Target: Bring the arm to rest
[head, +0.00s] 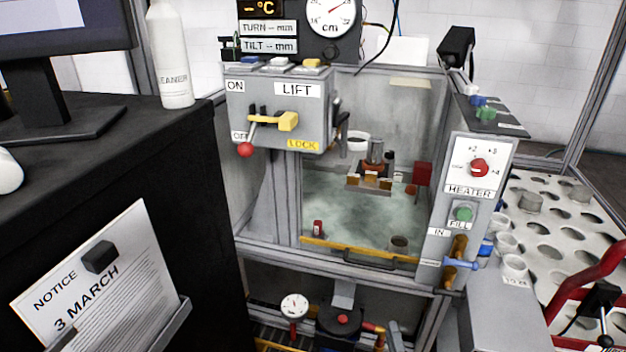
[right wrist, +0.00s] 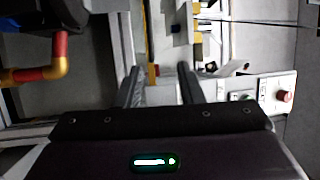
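My right gripper (right wrist: 160,77) shows in the right wrist view. Its two dark fingers are apart, and nothing is clearly held between them. It is in front of the machine's lower frame, with a red pipe with a yellow elbow (right wrist: 57,68) to the left in that view and the heater panel (right wrist: 275,93) to the right. I cannot clearly make out the right gripper in the head view. My left gripper is not in view.
The machine has a glass-fronted tank with a yellow sill (head: 330,247), a LIFT box (head: 270,105) and a heater panel (head: 477,185). A black cabinet (head: 205,240) stands left with a white bottle (head: 172,60).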

